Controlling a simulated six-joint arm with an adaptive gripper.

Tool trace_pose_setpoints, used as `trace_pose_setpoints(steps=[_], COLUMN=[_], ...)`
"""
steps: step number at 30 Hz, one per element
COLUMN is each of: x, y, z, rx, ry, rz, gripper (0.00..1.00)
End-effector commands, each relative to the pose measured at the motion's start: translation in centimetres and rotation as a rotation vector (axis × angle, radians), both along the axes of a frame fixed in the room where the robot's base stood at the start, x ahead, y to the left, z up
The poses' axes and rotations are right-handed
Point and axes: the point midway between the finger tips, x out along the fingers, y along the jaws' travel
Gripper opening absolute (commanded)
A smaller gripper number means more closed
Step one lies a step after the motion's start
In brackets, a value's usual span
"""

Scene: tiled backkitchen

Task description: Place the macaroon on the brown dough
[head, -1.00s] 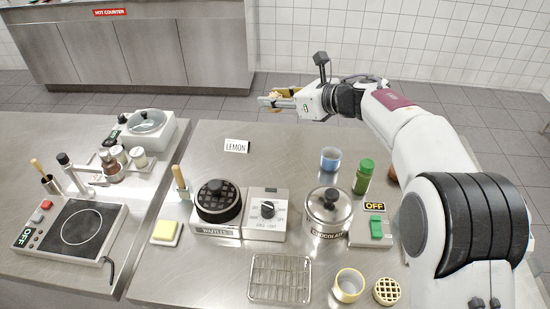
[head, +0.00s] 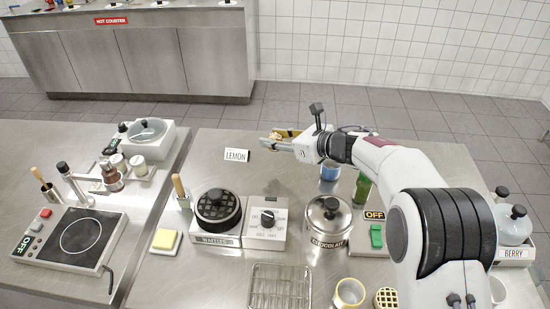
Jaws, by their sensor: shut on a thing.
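My gripper (head: 271,139) is shut on a small pale tan thing (head: 282,134), which I take to be the macaroon. The fingers hide part of it, and it is too small to make out well. The gripper points left and is held above the far part of the steel counter, a little right of the LEMON sign (head: 236,155). I cannot make out any brown dough in the head view.
Nearby stand a blue cup (head: 330,169), a green-capped jar (head: 362,188), a waffle iron (head: 217,210) and a chocolate pot (head: 327,216). A wire rack (head: 279,288) lies in front. A berry pot (head: 514,222) stands right. The counter left of the LEMON sign is clear.

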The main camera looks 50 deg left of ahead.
Motion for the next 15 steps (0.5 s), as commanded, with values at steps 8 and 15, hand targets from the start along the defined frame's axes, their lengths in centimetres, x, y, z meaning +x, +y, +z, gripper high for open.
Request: trace_pose_setpoints(steps=[8,15], x=[0.0,0.0], y=[0.0,0.0], z=[-2.6,-2.7], rx=[-0.001,0.0], ry=[-0.001,-0.001], rz=[0.0,0.0], gripper=[0.14,0.14])
